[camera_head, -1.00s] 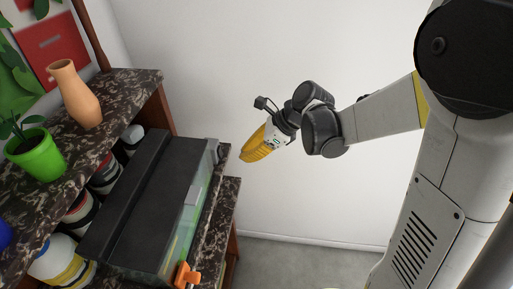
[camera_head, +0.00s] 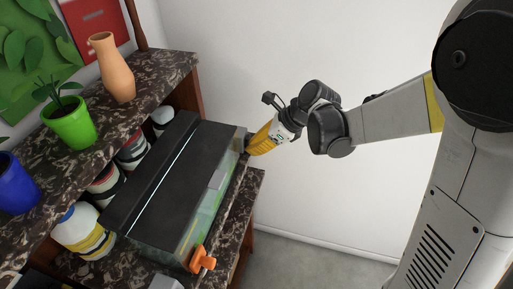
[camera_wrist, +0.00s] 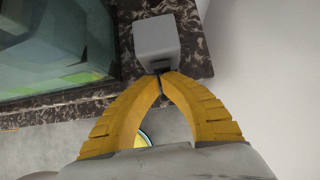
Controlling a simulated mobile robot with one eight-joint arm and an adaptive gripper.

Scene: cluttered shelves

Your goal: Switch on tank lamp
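The tank (camera_head: 205,215) stands on a dark speckled shelf, with a black lid (camera_head: 190,180) on top. A thin bright line of light shows along the lid. My gripper (camera_head: 250,150) is at the far right end of the tank. In the wrist view its yellow fingers (camera_wrist: 161,76) curve together and their tips meet, with nothing visible held between them. The tips are at the lower edge of a small grey box (camera_wrist: 157,38) beside the tank's glass (camera_wrist: 60,60). I cannot tell whether they touch it.
An orange clip-like piece (camera_head: 203,260) is on the tank's near end. Several jars, one a white-and-yellow jar (camera_head: 82,232), stand behind the tank. The upper shelf holds a green plant pot (camera_head: 72,124), a blue pot (camera_head: 14,185) and a terracotta vase (camera_head: 112,70). The right side is open floor.

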